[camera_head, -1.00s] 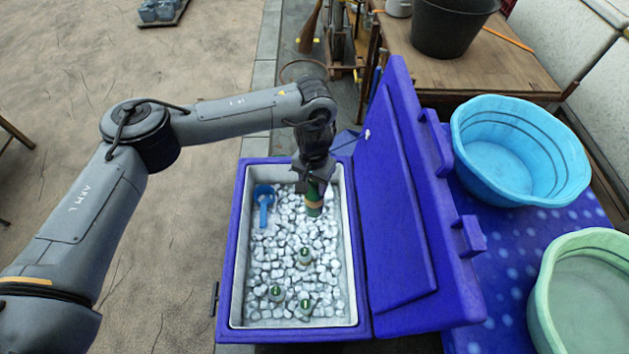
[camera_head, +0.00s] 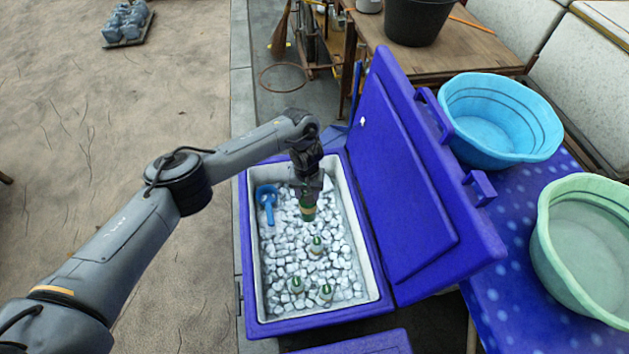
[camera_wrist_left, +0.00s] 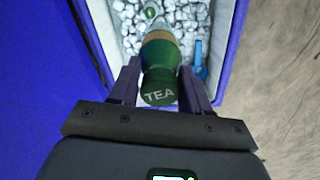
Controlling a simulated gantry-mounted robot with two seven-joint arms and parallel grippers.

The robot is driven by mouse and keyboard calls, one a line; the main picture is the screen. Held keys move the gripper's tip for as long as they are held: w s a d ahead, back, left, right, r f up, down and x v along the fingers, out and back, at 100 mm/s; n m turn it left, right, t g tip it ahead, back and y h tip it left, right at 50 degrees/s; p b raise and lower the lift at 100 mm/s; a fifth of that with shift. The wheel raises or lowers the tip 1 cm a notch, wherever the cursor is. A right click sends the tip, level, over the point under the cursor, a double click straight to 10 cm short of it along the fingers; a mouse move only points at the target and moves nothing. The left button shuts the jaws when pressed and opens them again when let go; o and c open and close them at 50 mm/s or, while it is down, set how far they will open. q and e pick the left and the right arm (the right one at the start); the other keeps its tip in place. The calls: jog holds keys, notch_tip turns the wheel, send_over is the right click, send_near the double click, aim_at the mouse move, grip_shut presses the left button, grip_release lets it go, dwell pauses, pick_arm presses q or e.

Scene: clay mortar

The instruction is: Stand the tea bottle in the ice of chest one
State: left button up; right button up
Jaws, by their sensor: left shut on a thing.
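The tea bottle (camera_head: 307,206) is green with a tan band, and its cap reads TEA in the left wrist view (camera_wrist_left: 158,92). My left gripper (camera_head: 306,186) is shut on its upper part and holds it upright over the far part of the open blue chest (camera_head: 374,308). In the left wrist view the fingers (camera_wrist_left: 158,84) sit on both sides of the bottle. The ice (camera_head: 292,244) fills the chest. Whether the bottle's base touches the ice I cannot tell. My right gripper is not in view.
Several things stand in the ice: a blue scoop (camera_head: 267,204) at the far left and green-capped bottles (camera_head: 317,246) nearer. The raised blue lid (camera_head: 400,190) walls off the right side. Beyond it stand a blue basin (camera_head: 500,125) and a green basin (camera_head: 580,240).

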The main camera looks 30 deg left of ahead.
pick_arm(q)
jog(key=s+a+f+n, duration=0.1)
jog(key=s+f, duration=0.1)
jog(key=f, duration=0.1)
jog(key=s+a+f+n, duration=0.1)
jog(key=s+a+f, duration=0.1)
jog(key=s+f, duration=0.1)
jog(key=s+a+f+n, duration=0.1)
jog(key=s+a+f, duration=0.1)
jog(key=f, duration=0.3)
jog(key=shift+s+a+f, duration=0.1)
jog(key=shift+s+f, duration=0.05)
jog(key=shift+s, duration=0.3)
pick_arm(e)
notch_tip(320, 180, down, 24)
jog(key=b, duration=2.4)
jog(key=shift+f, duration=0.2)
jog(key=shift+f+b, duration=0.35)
jog(key=shift+b, duration=0.2)
pick_arm(q)
jog(key=f, duration=2.6)
jog(key=shift+s+a+f, duration=0.3)
jog(key=shift+s+f, duration=0.05)
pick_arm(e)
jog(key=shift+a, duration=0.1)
pick_arm(q)
jog(key=shift+p, duration=0.5)
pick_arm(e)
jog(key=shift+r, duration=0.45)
